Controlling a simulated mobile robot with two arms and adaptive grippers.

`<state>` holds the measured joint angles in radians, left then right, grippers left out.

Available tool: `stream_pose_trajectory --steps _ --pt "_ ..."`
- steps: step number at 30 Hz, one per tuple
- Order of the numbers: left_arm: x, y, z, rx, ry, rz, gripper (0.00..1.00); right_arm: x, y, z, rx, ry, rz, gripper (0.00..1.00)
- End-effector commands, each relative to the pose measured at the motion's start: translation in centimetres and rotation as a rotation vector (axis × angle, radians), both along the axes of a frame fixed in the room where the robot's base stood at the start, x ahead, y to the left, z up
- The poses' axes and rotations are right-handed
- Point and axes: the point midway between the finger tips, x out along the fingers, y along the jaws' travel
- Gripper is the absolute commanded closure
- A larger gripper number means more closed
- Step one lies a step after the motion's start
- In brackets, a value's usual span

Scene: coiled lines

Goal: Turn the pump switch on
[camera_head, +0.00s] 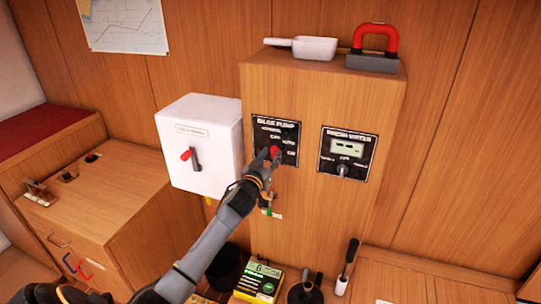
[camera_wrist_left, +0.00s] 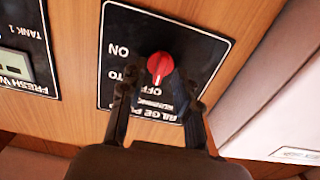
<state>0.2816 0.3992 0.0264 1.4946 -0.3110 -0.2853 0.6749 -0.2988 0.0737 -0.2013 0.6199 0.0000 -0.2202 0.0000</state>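The bilge pump panel (camera_head: 289,130) is a black plate on the front of the wooden cabinet, and it fills the middle of the left wrist view (camera_wrist_left: 222,52). Its red knob (camera_wrist_left: 160,68) sits among ON, AUTO and OFF labels, which appear upside down there. In the head view the knob (camera_head: 275,152) is partly hidden by my left gripper (camera_head: 268,163). In the wrist view the left gripper (camera_wrist_left: 153,92) has its fingers apart in front of the panel, with the knob just beyond and between the tips. I cannot tell whether a finger touches it. My right gripper is not in view.
A fresh water panel (camera_head: 346,152) is right of the pump panel. A white box (camera_head: 207,135) with a red-and-dark handle protrudes at the left. A scoop (camera_head: 305,46) and a red-handled block (camera_head: 373,55) lie on top of the cabinet. A green-and-yellow box (camera_head: 259,281) stands below.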

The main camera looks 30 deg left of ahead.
Motion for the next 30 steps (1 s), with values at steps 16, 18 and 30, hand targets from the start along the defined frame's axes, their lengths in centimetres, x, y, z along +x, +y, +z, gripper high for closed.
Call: stream_pose_trajectory --steps 16,18,30 --pt "0.28 0.02 -0.02 0.000 0.000 -0.001 1.00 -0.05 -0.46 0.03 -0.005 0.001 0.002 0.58" --pt "0.28 0.02 -0.02 -0.001 0.000 -0.001 1.00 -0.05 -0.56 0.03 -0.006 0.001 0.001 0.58" --pt "0.29 -0.01 -0.01 0.071 0.017 -0.001 1.00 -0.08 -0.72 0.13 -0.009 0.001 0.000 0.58"
